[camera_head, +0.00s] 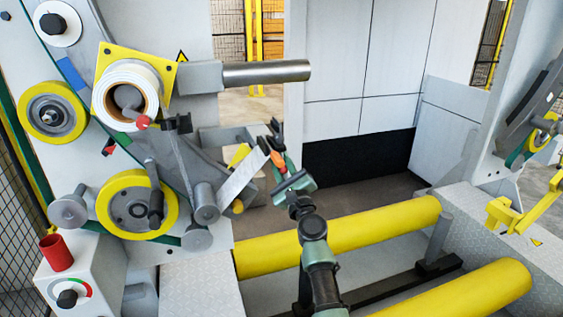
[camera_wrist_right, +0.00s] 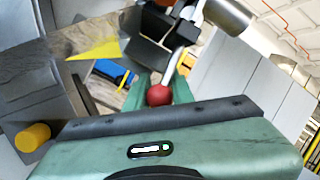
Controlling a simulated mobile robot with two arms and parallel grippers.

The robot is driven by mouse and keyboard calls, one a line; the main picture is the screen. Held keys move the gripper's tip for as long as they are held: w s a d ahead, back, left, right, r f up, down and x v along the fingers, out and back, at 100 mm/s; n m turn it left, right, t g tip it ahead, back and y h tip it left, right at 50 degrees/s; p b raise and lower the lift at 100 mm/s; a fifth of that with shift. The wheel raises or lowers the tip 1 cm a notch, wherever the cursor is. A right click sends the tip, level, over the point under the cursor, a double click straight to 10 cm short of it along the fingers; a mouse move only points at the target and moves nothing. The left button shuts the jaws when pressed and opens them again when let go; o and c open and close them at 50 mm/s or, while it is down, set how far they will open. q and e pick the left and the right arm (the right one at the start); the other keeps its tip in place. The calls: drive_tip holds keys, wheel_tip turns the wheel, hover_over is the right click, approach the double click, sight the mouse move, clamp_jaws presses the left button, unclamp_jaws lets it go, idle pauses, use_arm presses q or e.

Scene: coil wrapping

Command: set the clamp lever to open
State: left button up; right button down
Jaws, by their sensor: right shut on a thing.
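The clamp lever shows in the right wrist view as a pale rod with a red ball knob (camera_wrist_right: 158,95). The rod rises from the knob toward a dark clamp block (camera_wrist_right: 150,52). My right gripper (camera_wrist_right: 157,92) has its green fingers shut around the knob. In the head view my right gripper (camera_head: 277,156) is right of the wrapping machine, with an orange-red piece (camera_head: 277,159) between its fingers and black parts (camera_head: 275,132) just beyond. The fingers hide part of the lever, and I cannot tell its setting. My left gripper is out of view.
A white tape roll (camera_head: 127,90) with a red knob (camera_head: 142,122) in front sits on the machine ring at the left. Yellow-rimmed wheels (camera_head: 140,207) and a grey cylinder (camera_head: 267,71) are nearby. Yellow rollers (camera_head: 350,230) lie below my arm. A control box (camera_head: 85,275) stands lower left.

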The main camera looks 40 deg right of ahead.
drive_tip(key=shift+a+f, duration=0.1)
drive_tip(key=c, duration=1.2)
unclamp_jaws()
drive_tip(key=shift+s, duration=0.1)
drive_tip(key=v, duration=0.7)
drive_tip(key=shift+s+b, duration=0.2)
drive_tip(key=shift+b, duration=0.2)
drive_tip(key=shift+a+f, duration=0.1)
drive_tip(key=shift+a, duration=0.15)
